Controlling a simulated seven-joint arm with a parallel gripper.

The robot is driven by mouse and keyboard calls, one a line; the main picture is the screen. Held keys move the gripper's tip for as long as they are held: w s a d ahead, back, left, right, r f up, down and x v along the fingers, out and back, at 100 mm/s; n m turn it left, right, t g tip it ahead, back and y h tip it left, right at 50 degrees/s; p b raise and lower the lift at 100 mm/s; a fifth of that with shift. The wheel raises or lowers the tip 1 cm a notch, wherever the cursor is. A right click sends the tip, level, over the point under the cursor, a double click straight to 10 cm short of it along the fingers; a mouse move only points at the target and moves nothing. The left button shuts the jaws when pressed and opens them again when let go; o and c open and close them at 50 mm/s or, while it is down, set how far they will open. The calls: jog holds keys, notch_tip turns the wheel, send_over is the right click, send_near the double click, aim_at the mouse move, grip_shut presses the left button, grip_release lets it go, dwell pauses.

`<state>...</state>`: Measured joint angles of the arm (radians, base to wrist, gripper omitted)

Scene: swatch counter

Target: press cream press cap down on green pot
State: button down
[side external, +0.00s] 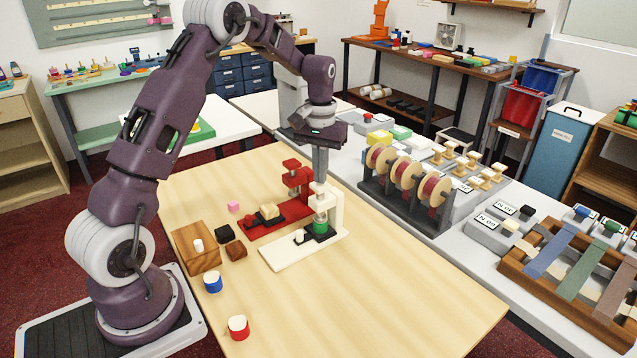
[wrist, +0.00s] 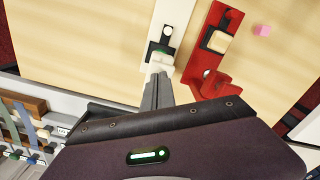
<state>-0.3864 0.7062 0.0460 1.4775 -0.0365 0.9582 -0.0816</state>
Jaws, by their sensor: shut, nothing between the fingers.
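The cream press (side external: 290,252) stands on the wooden table, with a flat base and an upright post at its right end. Its cream press cap (side external: 318,188) sits on top of a metal stem, above the green pot (side external: 320,227) on a dark pad. My gripper (side external: 319,178) is shut and empty, pointing straight down with its fingertips at the cap; whether they touch cannot be told. In the wrist view my fingers (wrist: 159,76) end at the cream cap (wrist: 160,62), which hides most of the green pot (wrist: 160,52).
A red press (side external: 275,222) with a tan block stands close behind. A wooden block (side external: 197,248), a blue pot (side external: 212,282) and a red pot (side external: 238,328) are to the left and front. A spool rack (side external: 405,190) stands on the counter at right. The table's front right is clear.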

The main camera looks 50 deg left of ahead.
jog(key=shift+f, duration=0.9)
jog(key=shift+r, duration=4.1)
jog(key=s+d+r+m+t, duration=0.3)
jog(key=s+d+r, duration=0.95)
jog(key=s, duration=0.25)
jog(key=s+d+f+m+t, duration=0.1)
jog(key=s+d, duration=0.2)
jog(key=s, duration=0.4)
jog(key=s+d+f+m+t, duration=0.1)
jog(key=s+d+f+m, duration=0.1)
jog(key=s, duration=0.5)
jog(key=shift+d+f+t, duration=0.25)
jog(key=shift+d+t, duration=0.05)
jog(key=shift+d, duration=0.3)
